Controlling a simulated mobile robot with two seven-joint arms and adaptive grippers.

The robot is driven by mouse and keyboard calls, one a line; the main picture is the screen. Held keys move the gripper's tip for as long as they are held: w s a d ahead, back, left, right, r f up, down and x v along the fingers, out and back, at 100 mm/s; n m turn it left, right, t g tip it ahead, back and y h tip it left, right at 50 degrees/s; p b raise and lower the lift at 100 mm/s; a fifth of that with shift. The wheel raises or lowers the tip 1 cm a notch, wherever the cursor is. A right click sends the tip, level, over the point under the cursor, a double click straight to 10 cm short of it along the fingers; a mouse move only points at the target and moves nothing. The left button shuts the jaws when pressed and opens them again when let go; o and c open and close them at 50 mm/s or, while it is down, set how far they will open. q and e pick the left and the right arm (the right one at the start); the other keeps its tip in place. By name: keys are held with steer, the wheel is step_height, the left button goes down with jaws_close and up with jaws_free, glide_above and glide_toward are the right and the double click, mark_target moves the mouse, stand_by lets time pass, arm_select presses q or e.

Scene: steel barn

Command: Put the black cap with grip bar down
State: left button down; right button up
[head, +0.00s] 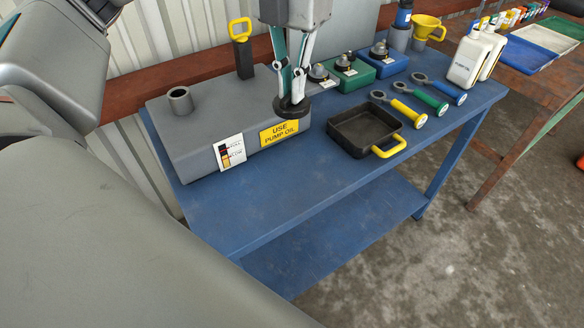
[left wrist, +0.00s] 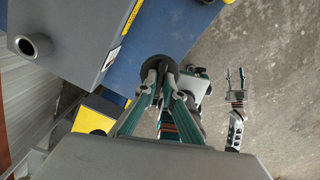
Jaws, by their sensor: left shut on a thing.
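My left gripper (head: 292,92) comes down from the top of the head view and is shut on the black cap with grip bar (head: 291,108). The cap is a dark round disc, held roughly level at the front right edge of the grey box; I cannot tell whether it touches anything. In the left wrist view the cap (left wrist: 158,66) sits between the fingertips, with blue table beyond it; its grip bar is mostly hidden by the fingers. My right gripper (left wrist: 237,76) shows small in the left wrist view, open and empty, with floor behind it.
The grey box (head: 205,115) has an open pipe neck (head: 180,99) and a yellow "USE PUMP OIL" label (head: 279,133). A black tray (head: 364,130) with a yellow handle stands to the right, with several ring-ended tools beyond. The blue table's front strip (head: 290,180) is clear.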

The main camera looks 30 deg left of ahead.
arm_select(q)
steer(key=shift+f, duration=9.8)
steer(key=shift+s, duration=0.1)
steer(key=shift+f, duration=0.1)
steer(key=c, duration=2.2)
jaws_free()
steer(key=shift+o, duration=0.2)
